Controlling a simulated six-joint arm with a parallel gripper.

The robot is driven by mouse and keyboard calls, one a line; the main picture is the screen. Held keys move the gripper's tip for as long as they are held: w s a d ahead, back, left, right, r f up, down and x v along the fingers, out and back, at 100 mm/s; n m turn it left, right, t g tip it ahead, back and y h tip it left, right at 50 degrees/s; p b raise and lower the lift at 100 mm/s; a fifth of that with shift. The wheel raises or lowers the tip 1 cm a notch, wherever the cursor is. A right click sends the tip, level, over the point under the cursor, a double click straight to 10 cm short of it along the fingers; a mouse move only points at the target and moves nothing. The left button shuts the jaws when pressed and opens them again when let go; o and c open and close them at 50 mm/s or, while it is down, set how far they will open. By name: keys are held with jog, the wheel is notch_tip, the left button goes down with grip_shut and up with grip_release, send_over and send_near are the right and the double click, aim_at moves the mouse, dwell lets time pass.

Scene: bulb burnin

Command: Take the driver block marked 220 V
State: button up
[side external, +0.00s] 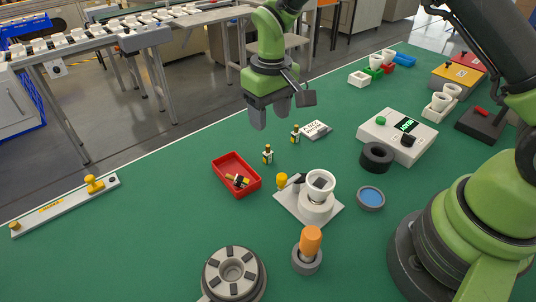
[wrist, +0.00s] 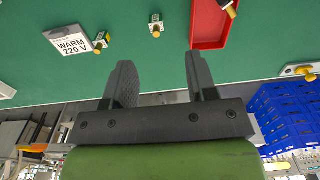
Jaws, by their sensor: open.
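Two small driver blocks with yellow-and-dark tops stand on the green mat. One driver block (side external: 295,134) is beside a white card (side external: 316,129); the card (wrist: 72,43) reads "WARM 220 V" in the wrist view, with that block (wrist: 103,39) next to it. The other driver block (side external: 268,154) stands nearer the red tray (side external: 219,166), and shows in the wrist view (wrist: 155,27). Markings on the blocks are too small to read. My gripper (side external: 271,112) is open and empty, above and behind the blocks. Its fingers (wrist: 160,63) show apart in the wrist view.
The red tray holds dark and yellow pieces. A white stand (side external: 317,208) with a cup-shaped socket, a meter box (side external: 398,135), a black ring (side external: 376,157) and a blue dish (side external: 370,197) occupy the right. A long white bar (side external: 60,207) lies left. The mat's front left is clear.

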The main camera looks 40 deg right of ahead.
send_over(270, 153)
jog(key=f, duration=0.6)
jog(key=shift+s+a, duration=0.15)
jog(key=shift+a, duration=0.2)
jog(key=f, duration=0.5)
jog(key=shift+d+f, duration=0.3)
jog(key=shift+d, duration=0.05)
jog(key=shift+c, duration=0.4)
grip_shut()
